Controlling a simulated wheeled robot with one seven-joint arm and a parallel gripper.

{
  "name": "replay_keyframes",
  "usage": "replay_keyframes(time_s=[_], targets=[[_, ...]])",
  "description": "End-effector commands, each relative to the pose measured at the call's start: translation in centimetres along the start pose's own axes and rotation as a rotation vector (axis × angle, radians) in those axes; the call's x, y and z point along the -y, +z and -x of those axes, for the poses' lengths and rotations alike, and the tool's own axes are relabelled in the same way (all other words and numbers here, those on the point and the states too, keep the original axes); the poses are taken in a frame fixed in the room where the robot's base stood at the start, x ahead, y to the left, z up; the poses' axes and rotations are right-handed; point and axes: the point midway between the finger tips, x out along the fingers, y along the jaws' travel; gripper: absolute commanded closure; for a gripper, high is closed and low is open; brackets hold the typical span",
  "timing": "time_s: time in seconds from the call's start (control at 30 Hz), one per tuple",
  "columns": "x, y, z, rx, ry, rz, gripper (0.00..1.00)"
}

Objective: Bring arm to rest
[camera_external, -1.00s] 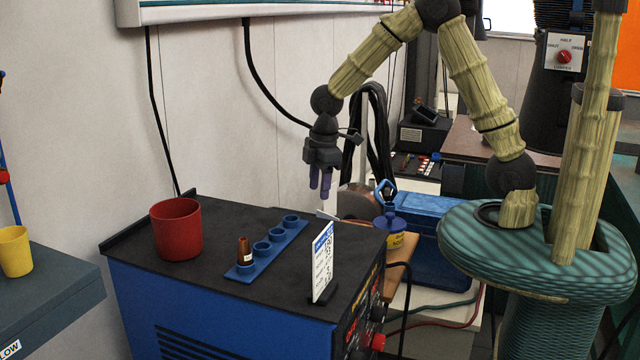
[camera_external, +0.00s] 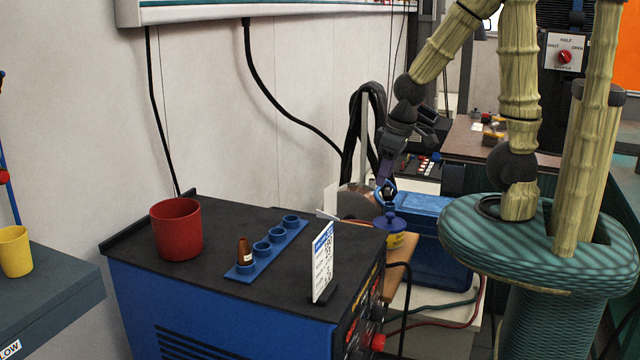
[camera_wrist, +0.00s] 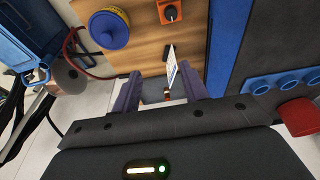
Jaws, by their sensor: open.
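My gripper (camera_external: 386,182) hangs in mid-air to the right of the black-topped blue cabinet (camera_external: 190,225), behind the blue and yellow canister (camera_external: 392,224) in the external view. In the wrist view its two purple fingers (camera_wrist: 160,90) stand apart with free space between them, so it is open. A small white sign (camera_wrist: 172,70) shows beyond the fingers, over the wooden board. My arm is bent, with its forearm sloping down to the left from a raised elbow that is cut off by the top edge.
On the cabinet stand a red cup (camera_external: 176,229), a blue rack (camera_external: 263,255) with a brown nozzle (camera_external: 243,250) in one socket, and a white card (camera_external: 322,262). A blue toolbox (camera_external: 437,225) and hanging black cables (camera_external: 360,135) are close to my gripper.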

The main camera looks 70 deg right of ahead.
Motion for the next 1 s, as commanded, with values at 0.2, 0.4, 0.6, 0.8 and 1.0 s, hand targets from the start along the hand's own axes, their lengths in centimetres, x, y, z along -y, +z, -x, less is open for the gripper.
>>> replay_keyframes(time_s=[0.2, 0.4, 0.6, 0.8, 1.0], targets=[[0.0, -1.0, 4.3, 0.0, 0.0, 0.001, 0.56], [0.0, -1.0, 4.1, 0.0, 0.0, 0.001, 0.56], [0.0, -1.0, 4.1, 0.0, 0.0, 0.002, 0.56], [0.0, -1.0, 4.1, 0.0, 0.0, 0.002, 0.56], [0.0, -1.0, 4.1, 0.0, 0.0, 0.002, 0.56]])
